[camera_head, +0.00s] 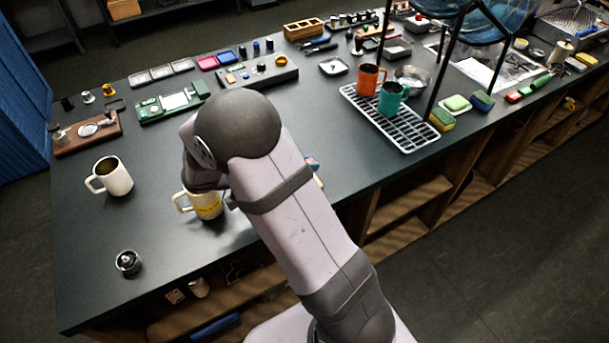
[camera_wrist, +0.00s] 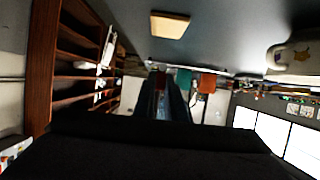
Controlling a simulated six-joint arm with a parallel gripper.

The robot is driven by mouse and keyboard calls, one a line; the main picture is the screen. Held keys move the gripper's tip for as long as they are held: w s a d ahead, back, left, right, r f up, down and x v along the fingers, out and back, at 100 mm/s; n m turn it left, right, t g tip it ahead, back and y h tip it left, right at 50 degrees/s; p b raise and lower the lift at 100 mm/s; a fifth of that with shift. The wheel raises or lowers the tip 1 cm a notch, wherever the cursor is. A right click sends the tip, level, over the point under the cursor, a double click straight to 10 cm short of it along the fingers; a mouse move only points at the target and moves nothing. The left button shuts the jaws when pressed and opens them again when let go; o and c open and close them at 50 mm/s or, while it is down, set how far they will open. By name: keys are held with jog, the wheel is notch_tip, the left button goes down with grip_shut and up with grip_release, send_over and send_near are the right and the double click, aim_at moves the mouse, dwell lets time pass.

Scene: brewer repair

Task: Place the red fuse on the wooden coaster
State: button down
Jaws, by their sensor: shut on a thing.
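In the wrist view, tilted with the bench top above, my gripper's dark blue-grey fingers (camera_wrist: 166,90) are close together near the middle. What they hold is hard to make out there. In the head view, my arm hides most of the gripper. A small blue and red patch, likely fingertips with the red fuse (camera_head: 313,163), shows just right of the arm. The wooden coaster (camera_wrist: 170,24) is a pale square on the bench top, apart from the fingers in the wrist view. In the head view a tan edge of the coaster (camera_head: 319,181) shows beside my arm.
A yellow-marked mug (camera_head: 207,204) stands left of my arm, and a white mug (camera_head: 110,176) farther left. A rack with orange and teal mugs (camera_head: 395,117) stands to the right. A green circuit board (camera_head: 172,101) lies behind. The front left bench is mostly clear.

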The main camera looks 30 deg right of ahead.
jog(key=shift+f+p, duration=0.35)
jog(key=shift+f, duration=2.1)
jog(key=shift+f, duration=0.1)
jog(key=c, duration=1.8)
grip_release()
jog(key=shift+a, duration=0.1)
jog(key=b+v, duration=0.1)
jog(key=v, duration=0.4)
jog(key=shift+w+b, duration=0.1)
jog(key=shift+b, duration=0.25)
jog(key=shift+r+b, duration=0.45)
jog(key=shift+r, duration=3.15)
